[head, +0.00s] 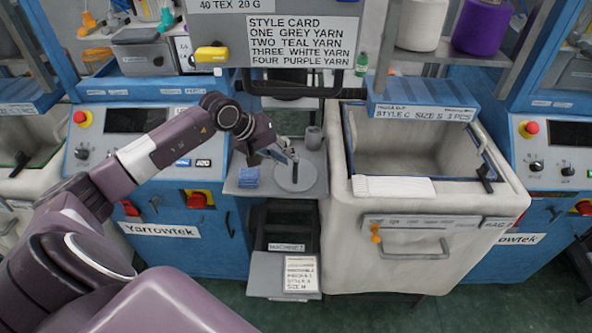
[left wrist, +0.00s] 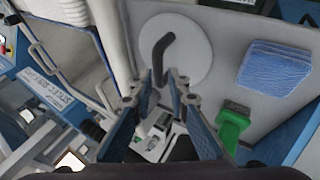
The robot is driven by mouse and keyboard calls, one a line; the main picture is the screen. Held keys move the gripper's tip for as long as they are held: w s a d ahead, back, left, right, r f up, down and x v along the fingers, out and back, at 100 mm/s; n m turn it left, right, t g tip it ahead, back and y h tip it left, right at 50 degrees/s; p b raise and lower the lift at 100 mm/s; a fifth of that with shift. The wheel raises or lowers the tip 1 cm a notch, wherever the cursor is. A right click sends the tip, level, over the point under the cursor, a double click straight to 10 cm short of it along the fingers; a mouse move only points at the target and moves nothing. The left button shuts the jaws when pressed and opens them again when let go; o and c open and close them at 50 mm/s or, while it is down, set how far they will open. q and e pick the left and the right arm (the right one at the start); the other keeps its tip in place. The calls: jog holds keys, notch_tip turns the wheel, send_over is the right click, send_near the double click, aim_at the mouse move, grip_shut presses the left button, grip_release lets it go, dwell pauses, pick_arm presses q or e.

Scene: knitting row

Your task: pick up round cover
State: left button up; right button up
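The round cover (head: 296,182) is a flat, pale grey disc lying on a small grey shelf between the machines. In the left wrist view the cover (left wrist: 197,60) has a dark bent handle (left wrist: 154,52) on top. My left gripper (head: 291,157) is above the cover and hides part of it in the head view. In the left wrist view its two fingers (left wrist: 160,82) are apart with nothing between them, and the handle lies just beyond the tips. I cannot tell the exact height gap. My right gripper is not in view.
A folded blue cloth stack (head: 248,178) lies left of the cover on the shelf (head: 267,190). A large pale fabric bin (head: 440,240) borders the shelf on the right, a blue Yarrowtek machine (head: 175,246) on the left.

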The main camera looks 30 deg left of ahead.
pick_arm(q)
jog(key=shift+w+d+f+p, duration=0.15)
jog(key=shift+w+d+p, duration=0.1)
jog(key=shift+p, duration=0.15)
jog(key=p+x, duration=0.1)
jog(key=x, duration=0.2)
jog(key=shift+p, duration=0.35)
jog(key=shift+w+d+f, duration=0.1)
jog(key=shift+w+f, duration=0.15)
jog(key=shift+f, duration=0.3)
jog(key=shift+c, duration=0.7)
grip_shut()
jog(key=shift+r, duration=0.1)
